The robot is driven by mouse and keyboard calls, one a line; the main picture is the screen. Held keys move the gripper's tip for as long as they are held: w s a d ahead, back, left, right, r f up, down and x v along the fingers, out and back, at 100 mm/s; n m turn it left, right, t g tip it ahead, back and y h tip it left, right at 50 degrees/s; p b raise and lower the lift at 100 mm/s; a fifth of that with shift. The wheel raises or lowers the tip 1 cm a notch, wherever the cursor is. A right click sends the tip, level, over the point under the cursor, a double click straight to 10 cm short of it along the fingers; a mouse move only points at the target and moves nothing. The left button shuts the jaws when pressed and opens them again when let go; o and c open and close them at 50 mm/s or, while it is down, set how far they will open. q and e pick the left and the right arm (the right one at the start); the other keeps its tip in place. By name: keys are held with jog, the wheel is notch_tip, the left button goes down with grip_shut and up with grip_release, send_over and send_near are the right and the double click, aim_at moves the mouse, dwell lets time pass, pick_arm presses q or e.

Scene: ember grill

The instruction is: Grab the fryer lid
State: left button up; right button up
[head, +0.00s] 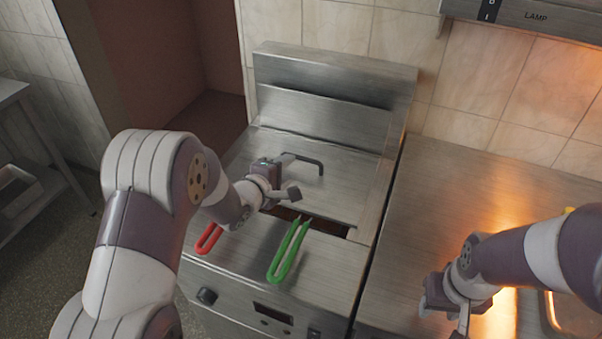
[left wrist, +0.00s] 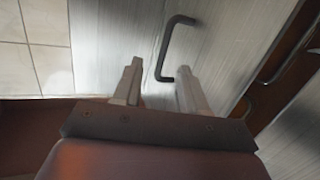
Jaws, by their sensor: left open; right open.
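The fryer lid (head: 335,174) is a flat metal sheet on top of the steel fryer, with a dark bent handle (head: 309,160) near its far left side. In the left wrist view the handle (left wrist: 166,50) lies just beyond and between the fingertips. My left gripper (head: 285,196) is open and empty, hovering over the lid's front left part, apart from the handle. Its two fingers (left wrist: 158,88) show in the left wrist view. My right gripper (head: 458,322) is open over the steel counter at the right.
A red-handled basket (head: 209,238) and a green-handled basket (head: 288,252) stick out at the fryer's front. A dark opening (head: 318,222) shows in front of the lid. A lamp hood (head: 530,20) hangs at the upper right. The counter (head: 455,190) between is clear.

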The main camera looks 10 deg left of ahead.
aim_at(301, 158)
pick_arm(q)
jog(key=x, duration=0.7)
jog(key=a+f+x, duration=0.1)
jog(key=x, duration=0.2)
jog(key=shift+w+d, duration=0.1)
jog(key=shift+w, duration=0.2)
jog(key=shift+s, duration=0.1)
grip_shut()
jog(key=shift+r, duration=0.1)
